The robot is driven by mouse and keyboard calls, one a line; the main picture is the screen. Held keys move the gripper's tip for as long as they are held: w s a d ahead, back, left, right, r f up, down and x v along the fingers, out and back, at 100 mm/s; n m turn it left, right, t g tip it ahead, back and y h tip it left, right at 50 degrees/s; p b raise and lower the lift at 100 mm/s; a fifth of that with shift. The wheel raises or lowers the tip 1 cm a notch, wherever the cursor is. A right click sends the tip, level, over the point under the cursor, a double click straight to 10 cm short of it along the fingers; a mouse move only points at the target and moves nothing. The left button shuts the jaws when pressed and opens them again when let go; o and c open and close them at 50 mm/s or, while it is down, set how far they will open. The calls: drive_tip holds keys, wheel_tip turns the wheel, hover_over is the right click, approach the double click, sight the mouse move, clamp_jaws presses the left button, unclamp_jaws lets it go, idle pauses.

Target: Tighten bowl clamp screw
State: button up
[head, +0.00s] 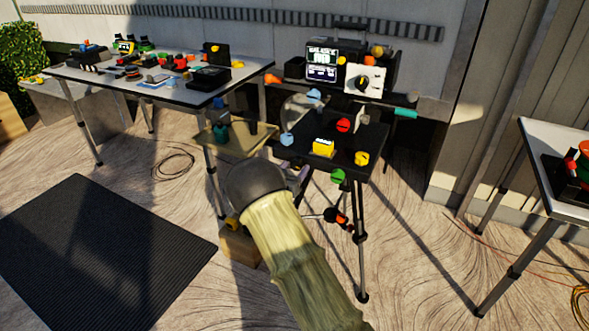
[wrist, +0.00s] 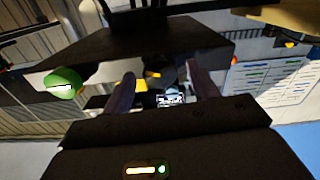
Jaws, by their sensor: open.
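Which part is the bowl clamp screw I cannot tell. A green knob (head: 338,176) sits at the front edge of the black-topped cart (head: 352,150). A green knob with a pale stripe (wrist: 64,83) also shows at left in the wrist view, outside my fingers. My gripper (wrist: 161,86) is open, its two purplish fingers apart, below a dark slab. A yellow part (wrist: 152,74) and a dark rounded part show beyond the gap; contact is not visible. In the head view my arm and grey wrist hide most of the gripper, near the cart's front left side.
Red (head: 343,125) and yellow (head: 361,158) knobs and a yellow block (head: 323,147) are on the cart. A black-and-orange part (head: 336,215) sits among its legs. A cluttered table (head: 130,72) stands left, another (head: 545,150) right. Cables and a dark mat (head: 95,250) lie on the floor.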

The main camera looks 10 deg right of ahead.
drive_tip(key=shift+w+d, duration=0.3)
drive_tip(key=shift+w, duration=0.1)
drive_tip(key=shift+c, duration=0.5)
drive_tip(key=c, duration=0.9)
drive_tip(key=shift+f+m+b, duration=0.1)
drive_tip(key=shift+m+b, duration=0.3)
drive_tip(key=m+b, duration=0.4)
drive_tip(key=m, duration=0.1)
drive_tip(key=shift+f, duration=0.2)
drive_tip(key=m+b, duration=0.3)
drive_tip(key=b, duration=0.1)
drive_tip(key=shift+d+m, duration=0.1)
drive_tip(key=shift+m, duration=0.2)
drive_tip(key=shift+r+m+b, duration=0.1)
drive_tip(key=shift+m+b, duration=0.95)
drive_tip(key=shift+m, duration=0.25)
